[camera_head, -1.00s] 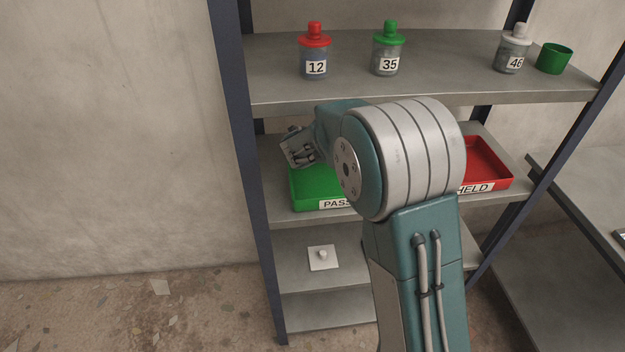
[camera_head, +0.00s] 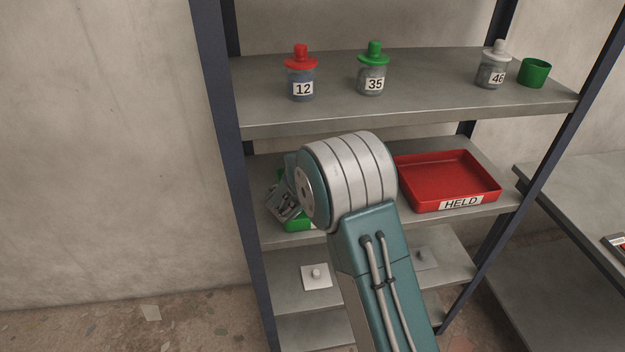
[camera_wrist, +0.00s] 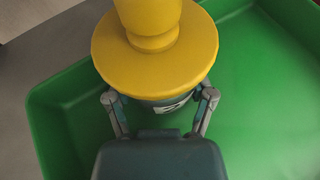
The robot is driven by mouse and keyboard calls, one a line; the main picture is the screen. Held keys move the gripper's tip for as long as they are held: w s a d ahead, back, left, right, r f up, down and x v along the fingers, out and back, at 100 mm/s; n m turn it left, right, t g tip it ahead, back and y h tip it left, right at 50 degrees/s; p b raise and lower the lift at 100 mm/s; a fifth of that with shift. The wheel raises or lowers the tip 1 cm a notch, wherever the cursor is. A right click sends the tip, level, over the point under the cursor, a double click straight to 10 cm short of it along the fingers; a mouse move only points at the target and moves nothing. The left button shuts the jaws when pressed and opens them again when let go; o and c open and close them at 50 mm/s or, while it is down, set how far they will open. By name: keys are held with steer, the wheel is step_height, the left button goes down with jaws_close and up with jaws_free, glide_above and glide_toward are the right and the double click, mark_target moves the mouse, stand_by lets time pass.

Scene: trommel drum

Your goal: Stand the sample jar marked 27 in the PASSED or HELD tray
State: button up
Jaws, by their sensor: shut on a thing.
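In the wrist view a jar with a yellow lid (camera_wrist: 155,50) stands between the two fingers of my gripper (camera_wrist: 160,108), which is shut on it. A piece of its white label shows below the lid, but the number cannot be read. The green tray (camera_wrist: 262,85) lies beneath and around the jar; whether the jar's base touches its floor is hidden. In the head view my arm covers most of the green tray (camera_head: 298,224), its label and the jar. The red tray (camera_head: 448,178) marked HELD is empty, to the right on the same shelf.
The shelf above holds a red-lidded jar 12 (camera_head: 301,78), a green-lidded jar 35 (camera_head: 372,72), a white-lidded jar 46 (camera_head: 493,68) and a green cup (camera_head: 534,73). A dark post (camera_head: 222,150) stands left of the green tray. A lower shelf holds a white plate (camera_head: 316,276).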

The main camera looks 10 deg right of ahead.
steer(key=o, duration=1.1)
